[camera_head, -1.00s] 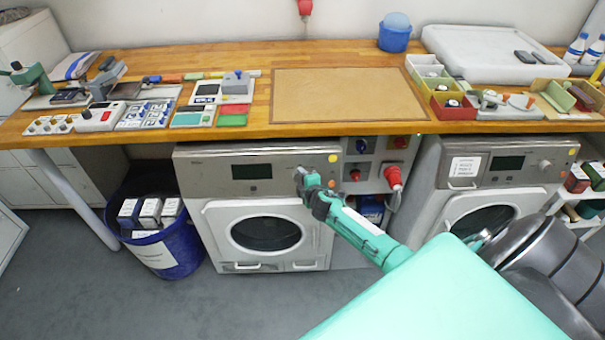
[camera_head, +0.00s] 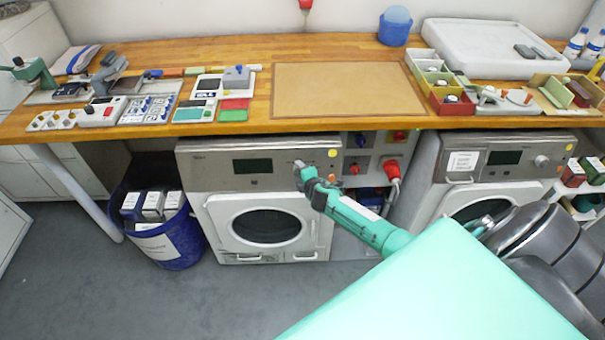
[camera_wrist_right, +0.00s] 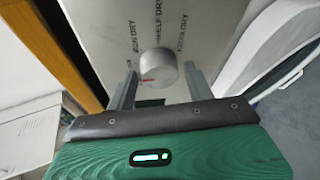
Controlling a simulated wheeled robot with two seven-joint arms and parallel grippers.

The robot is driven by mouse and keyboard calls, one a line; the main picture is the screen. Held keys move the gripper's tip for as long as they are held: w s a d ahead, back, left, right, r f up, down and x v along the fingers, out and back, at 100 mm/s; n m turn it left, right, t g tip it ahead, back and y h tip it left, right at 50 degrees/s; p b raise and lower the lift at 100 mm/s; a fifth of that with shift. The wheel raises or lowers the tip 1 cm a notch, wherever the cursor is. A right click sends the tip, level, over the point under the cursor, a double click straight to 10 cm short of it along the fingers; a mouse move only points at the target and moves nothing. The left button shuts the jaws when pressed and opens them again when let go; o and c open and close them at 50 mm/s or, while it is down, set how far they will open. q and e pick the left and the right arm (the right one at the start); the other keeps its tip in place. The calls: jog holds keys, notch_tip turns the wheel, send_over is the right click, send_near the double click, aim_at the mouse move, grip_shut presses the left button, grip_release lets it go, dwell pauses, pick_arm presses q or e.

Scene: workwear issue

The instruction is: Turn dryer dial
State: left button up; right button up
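The left dryer (camera_head: 218,170) stands under the bench with a grey control panel and a dark display (camera_head: 252,166). Its round silver dial (camera_wrist_right: 158,65) has a red mark on its left side and printed words such as "SHELF DRY" around it. My right gripper (camera_head: 299,167) is at the panel and largely hides the dial in the head view. In the right wrist view, its two fingers (camera_wrist_right: 160,84) are apart, one on each side of the dial, with a visible gap to it on both sides. My left gripper is not in view.
A second dryer (camera_head: 428,180) with its own dial (camera_head: 541,161) stands to the right. Between the dryers is a panel with red plugs (camera_head: 391,169). The wooden bench (camera_head: 350,49) overhangs above. A blue bin (camera_head: 178,245) stands on the left.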

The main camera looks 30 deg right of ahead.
jog(key=shift+o, duration=0.6)
jog(key=v, duration=1.3)
jog(key=shift+s+r, duration=0.25)
jog(key=shift+s, duration=0.05)
